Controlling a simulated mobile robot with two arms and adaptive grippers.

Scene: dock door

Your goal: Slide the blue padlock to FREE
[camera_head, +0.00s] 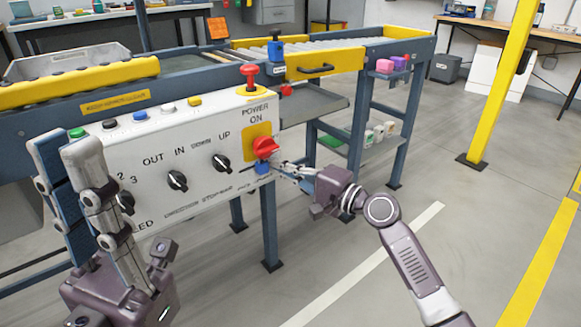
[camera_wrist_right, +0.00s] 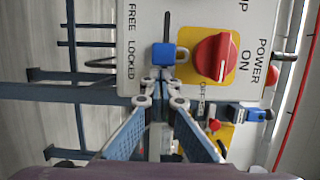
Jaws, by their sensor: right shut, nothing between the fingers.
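The blue padlock (camera_wrist_right: 163,54) sits on the white control panel (camera_wrist_right: 148,20), level with the LOCKED label. A dark slot (camera_wrist_right: 167,27) runs from it toward the FREE end. In the head view the padlock (camera_head: 262,169) is a small blue patch below the red rotary switch (camera_head: 265,147). My right gripper (camera_wrist_right: 161,82) is shut and empty, its fingertips right at the padlock's edge; I cannot tell whether they touch it. In the head view the right gripper (camera_head: 280,168) reaches in from the right. My left gripper (camera_head: 62,146) is open and empty in front of the panel's left end.
A yellow post (camera_head: 497,85) rises at the right.

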